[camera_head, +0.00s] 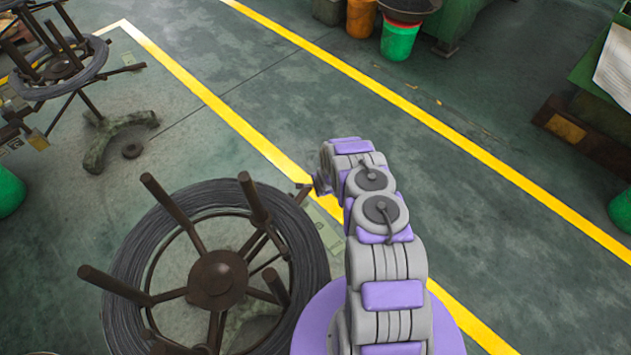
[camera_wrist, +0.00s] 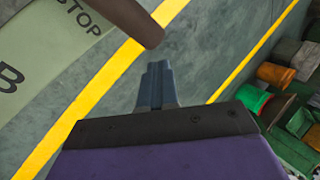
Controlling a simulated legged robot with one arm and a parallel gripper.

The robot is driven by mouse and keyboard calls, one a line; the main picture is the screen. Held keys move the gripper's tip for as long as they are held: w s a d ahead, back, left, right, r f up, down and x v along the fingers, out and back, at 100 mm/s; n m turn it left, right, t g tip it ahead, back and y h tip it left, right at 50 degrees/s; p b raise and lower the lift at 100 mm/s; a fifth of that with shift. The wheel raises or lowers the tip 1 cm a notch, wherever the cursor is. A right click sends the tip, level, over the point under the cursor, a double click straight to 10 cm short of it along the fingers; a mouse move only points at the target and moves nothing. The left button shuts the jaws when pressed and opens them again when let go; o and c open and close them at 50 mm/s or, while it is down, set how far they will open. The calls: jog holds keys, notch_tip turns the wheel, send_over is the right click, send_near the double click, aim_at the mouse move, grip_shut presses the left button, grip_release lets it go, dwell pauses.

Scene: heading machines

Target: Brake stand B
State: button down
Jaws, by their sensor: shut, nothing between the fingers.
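A wire coil stand (camera_head: 217,278) with brown spokes stands near, left of my arm; a grey wire coil (camera_head: 305,240) lies around its hub. In the wrist view a pale green plate (camera_wrist: 50,45) with "STOP" and "B" is at the upper left. A pale plate also shows beside the stand in the head view (camera_head: 326,228), its lettering unreadable. A brown rod (camera_wrist: 125,18) crosses over the plate in the wrist view, its end near the fingertips. My gripper (camera_wrist: 157,68) is shut and empty, right of the plate; contact with the rod cannot be told. It is small in the head view (camera_head: 318,187).
A second coil stand (camera_head: 60,65) is at the upper left. Yellow floor lines (camera_head: 230,110) cross the green floor. A green bin (camera_head: 399,38) and an orange bin (camera_head: 361,18) stand at the top. A machine (camera_head: 600,105) is at the right. The floor between is clear.

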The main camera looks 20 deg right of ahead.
jog(key=s+d+r+p, duration=0.2)
jog(key=s+d+r, duration=0.2)
jog(key=r, duration=0.4)
jog(key=shift+s+d+r, duration=0.25)
jog(key=shift+s+r, duration=0.1)
jog(key=shift+s, duration=0.1)
jog(key=shift+d, duration=0.1)
